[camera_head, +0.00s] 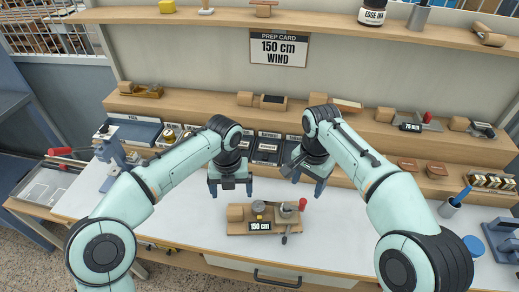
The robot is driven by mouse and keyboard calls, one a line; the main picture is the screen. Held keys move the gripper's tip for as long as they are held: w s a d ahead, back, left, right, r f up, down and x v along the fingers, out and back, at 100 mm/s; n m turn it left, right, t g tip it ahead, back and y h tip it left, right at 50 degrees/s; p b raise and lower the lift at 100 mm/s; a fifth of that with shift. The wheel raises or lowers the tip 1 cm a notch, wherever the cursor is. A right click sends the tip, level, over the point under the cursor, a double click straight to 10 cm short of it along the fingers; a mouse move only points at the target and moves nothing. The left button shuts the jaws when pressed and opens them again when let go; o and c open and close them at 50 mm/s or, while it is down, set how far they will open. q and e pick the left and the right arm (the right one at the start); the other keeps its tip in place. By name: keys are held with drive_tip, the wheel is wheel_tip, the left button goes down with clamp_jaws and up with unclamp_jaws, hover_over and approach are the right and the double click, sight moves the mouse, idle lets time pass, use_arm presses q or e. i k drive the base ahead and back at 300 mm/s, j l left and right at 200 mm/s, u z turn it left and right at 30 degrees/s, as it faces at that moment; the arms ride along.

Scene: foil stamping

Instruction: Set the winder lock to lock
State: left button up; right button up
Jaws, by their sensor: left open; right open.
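The winder (265,228) is a wooden block on the white bench in front of me, with a display reading 150 cm, a round metal part, a red knob (302,204) and a small dark lever (285,238) at its front right. The lock's setting is too small to tell. My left gripper (230,192) is open and empty above the bench, behind and left of the winder. My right gripper (307,186) is open and empty behind and right of it. Neither touches the winder.
A card (278,48) on the back wall reads 150 cm WIND. Wooden shelves behind hold blocks and a 75 cm device (410,124). White bench around the winder is clear.

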sight(284, 238)
drive_tip(key=k, duration=1)
